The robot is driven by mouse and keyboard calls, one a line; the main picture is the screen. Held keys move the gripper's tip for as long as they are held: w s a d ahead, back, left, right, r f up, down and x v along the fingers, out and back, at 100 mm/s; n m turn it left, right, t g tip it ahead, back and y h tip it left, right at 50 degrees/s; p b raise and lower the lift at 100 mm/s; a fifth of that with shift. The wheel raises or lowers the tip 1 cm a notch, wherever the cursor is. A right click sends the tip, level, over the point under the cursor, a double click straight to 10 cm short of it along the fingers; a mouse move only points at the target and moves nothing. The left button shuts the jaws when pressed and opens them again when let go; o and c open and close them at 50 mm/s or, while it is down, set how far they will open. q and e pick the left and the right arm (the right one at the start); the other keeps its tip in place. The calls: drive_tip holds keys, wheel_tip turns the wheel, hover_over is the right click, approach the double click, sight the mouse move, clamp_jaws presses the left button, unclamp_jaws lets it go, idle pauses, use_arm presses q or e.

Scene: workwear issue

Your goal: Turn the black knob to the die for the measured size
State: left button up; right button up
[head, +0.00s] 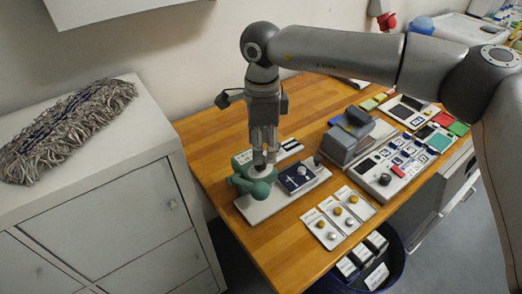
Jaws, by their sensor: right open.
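A dark round knob (385,179) stands on a light grey panel (372,185) with several small dark and coloured squares, on the right half of the wooden table. Another small dark knob-like piece (318,160) sits at the back edge of a pale base plate (268,208), beside a navy block (298,177). A green device (255,188) stands on the left of this base plate. My right gripper (264,160) points down, open, right over the green device; whether it touches it I cannot tell. Markings around the knobs are too small to read. My left gripper is out of view.
Three pale cards (338,216) with round gold and silver pieces lie at the table's front. A grey box-shaped device (350,138) stands behind the panel. A dark bin (392,262) is below the front edge. A white cabinet (110,190) with a mop head (66,130) stands left.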

drive_tip(key=f, duration=0.2)
drive_tip(key=f+p, duration=0.1)
drive_tip(key=shift+w+a+f, duration=0.25)
drive_tip(key=shift+f, duration=0.1)
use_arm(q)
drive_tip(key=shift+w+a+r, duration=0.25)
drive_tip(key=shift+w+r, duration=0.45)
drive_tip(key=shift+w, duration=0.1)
use_arm(e)
drive_tip(key=shift+s+f, duration=0.15)
drive_tip(key=shift+f, duration=0.1)
